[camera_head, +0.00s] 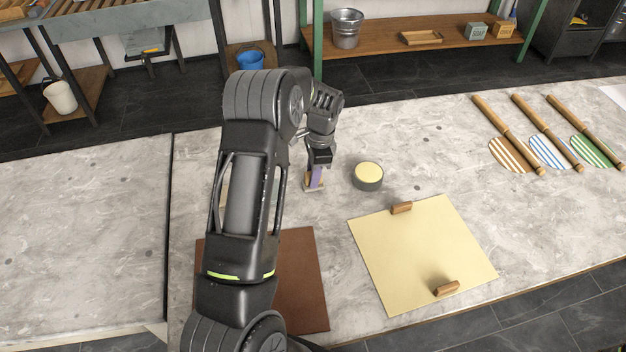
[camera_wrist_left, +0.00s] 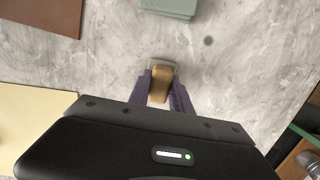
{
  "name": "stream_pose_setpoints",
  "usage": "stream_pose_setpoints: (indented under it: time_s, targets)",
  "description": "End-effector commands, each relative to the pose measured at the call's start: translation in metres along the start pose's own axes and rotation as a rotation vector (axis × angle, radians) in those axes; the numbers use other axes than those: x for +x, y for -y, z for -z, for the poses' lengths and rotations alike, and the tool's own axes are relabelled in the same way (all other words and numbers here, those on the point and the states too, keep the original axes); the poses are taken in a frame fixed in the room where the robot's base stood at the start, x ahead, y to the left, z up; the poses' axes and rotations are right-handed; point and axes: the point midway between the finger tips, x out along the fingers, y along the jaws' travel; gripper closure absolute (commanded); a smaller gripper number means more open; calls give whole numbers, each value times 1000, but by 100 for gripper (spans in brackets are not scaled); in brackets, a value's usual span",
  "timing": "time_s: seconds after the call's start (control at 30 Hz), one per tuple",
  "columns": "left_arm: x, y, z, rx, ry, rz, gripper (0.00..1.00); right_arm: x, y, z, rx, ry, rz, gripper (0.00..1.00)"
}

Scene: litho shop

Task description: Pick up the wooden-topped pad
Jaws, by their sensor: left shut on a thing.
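The wooden-topped pad (camera_wrist_left: 160,84) shows in the left wrist view as a small tan wooden block on a pale greyish base. It also shows in the head view, partly hidden by my fingers, at its pale base (camera_head: 314,189). My left gripper (camera_head: 315,178) points down at it, with its purple fingers on either side of the wooden top. The gripper (camera_wrist_left: 163,92) is shut on that top. The pad is at or very near the marbled tabletop; I cannot tell whether it touches. My right gripper is in neither view.
A round dark tin with a cream top (camera_head: 368,174) stands just right of the gripper. A cream sheet (camera_head: 420,245) with two wooden blocks and a brown mat (camera_head: 305,270) lie nearer. A grey-green stack (camera_wrist_left: 168,8) is near the pad.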

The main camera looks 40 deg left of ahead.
Motion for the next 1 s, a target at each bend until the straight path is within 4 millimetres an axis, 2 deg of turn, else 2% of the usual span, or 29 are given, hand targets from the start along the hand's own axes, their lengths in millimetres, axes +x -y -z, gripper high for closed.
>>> stream_pose_setpoints:
  time_s: [0.27,0.43,0.73,0.83,1.0]
  targets:
    - [-6,0,0,0,-1,1,100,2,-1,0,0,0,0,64]
    - [-28,1,-3,-1,-2,3,100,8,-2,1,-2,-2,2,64]
    - [-84,1,-10,0,-2,3,100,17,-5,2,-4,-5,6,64]
    - [-95,0,-11,1,-1,1,100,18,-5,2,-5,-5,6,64]
    - [-100,0,-12,1,0,0,100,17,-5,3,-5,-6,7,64]
